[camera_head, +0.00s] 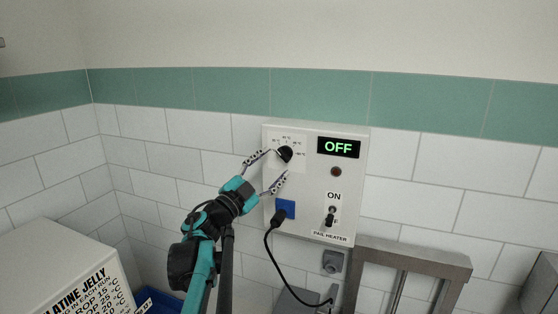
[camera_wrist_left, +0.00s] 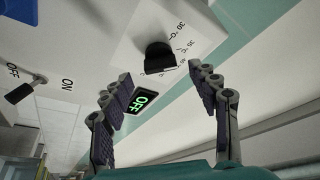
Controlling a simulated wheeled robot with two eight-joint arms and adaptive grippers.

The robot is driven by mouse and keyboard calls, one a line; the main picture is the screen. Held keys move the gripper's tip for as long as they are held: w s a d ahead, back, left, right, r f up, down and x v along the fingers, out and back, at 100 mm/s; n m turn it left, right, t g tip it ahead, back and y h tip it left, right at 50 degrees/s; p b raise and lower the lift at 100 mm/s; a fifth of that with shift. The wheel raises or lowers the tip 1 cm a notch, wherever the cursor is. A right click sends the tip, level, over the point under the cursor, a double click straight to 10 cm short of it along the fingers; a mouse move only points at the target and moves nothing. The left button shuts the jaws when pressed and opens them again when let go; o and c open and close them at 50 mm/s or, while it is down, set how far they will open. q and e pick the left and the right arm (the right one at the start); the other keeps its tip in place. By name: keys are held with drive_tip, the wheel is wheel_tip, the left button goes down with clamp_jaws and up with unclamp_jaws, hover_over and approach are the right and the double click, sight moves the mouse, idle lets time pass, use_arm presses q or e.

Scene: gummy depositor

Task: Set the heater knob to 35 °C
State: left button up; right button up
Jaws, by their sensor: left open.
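The black heater knob (camera_head: 285,154) sits on a white dial plate at the upper left of the pail heater box (camera_head: 312,226). It also shows in the left wrist view (camera_wrist_left: 159,58), with scale marks around it, one reading 30 °C. Its exact setting is too small to tell. The display (camera_head: 338,147) reads OFF in green. My left gripper (camera_head: 279,163) is open in front of the knob, its fingers spread. In the left wrist view the knob lies beyond the gap between the fingertips (camera_wrist_left: 161,73), apart from both. My right gripper is not in view.
A toggle switch (camera_head: 330,216) marked ON sits at the box's lower right. A black cable (camera_head: 271,257) hangs from a blue socket (camera_head: 291,207). A metal frame (camera_head: 412,251) stands at right. A white box (camera_head: 62,271) with gelatine jelly text stands lower left.

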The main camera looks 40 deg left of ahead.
use_arm(q)
drive_tip(key=v, duration=0.8)
drive_tip(key=shift+d, duration=0.1)
drive_tip(key=w+d+f+n+g+y+b, duration=0.1)
drive_tip(key=d+f+n+g+y+b, duration=0.2)
drive_tip(key=f+b, duration=0.55)
drive_tip(key=d+f+n+g+y+b, duration=0.1)
drive_tip(key=d+f+n+y+b, duration=0.3)
drive_tip(key=f, duration=0.8)
drive_tip(key=w+d+f+n+g+b, duration=0.15)
drive_tip(key=f+n+b, duration=0.25)
drive_tip(key=f+b, duration=0.55)
drive_tip(key=s+d+f+g+h+b, duration=0.2)
drive_tip(key=d+f, duration=0.5)
drive_tip(key=f, duration=0.4)
drive_tip(key=s+d+f+m+g+h+b, duration=0.1)
drive_tip(key=s+d+f+g+h+b, duration=0.2)
drive_tip(key=f, duration=0.9)
drive_tip(key=s+d+f+g+h+b, duration=0.2)
drive_tip(key=s+d+f+b, duration=0.3)
drive_tip(key=d+f, duration=0.6)
drive_tip(key=shift+s+f+m+g+b, duration=0.25)
drive_tip(key=shift+s+m+g+b, duration=0.15)
drive_tip(key=shift+s+g, duration=0.6)
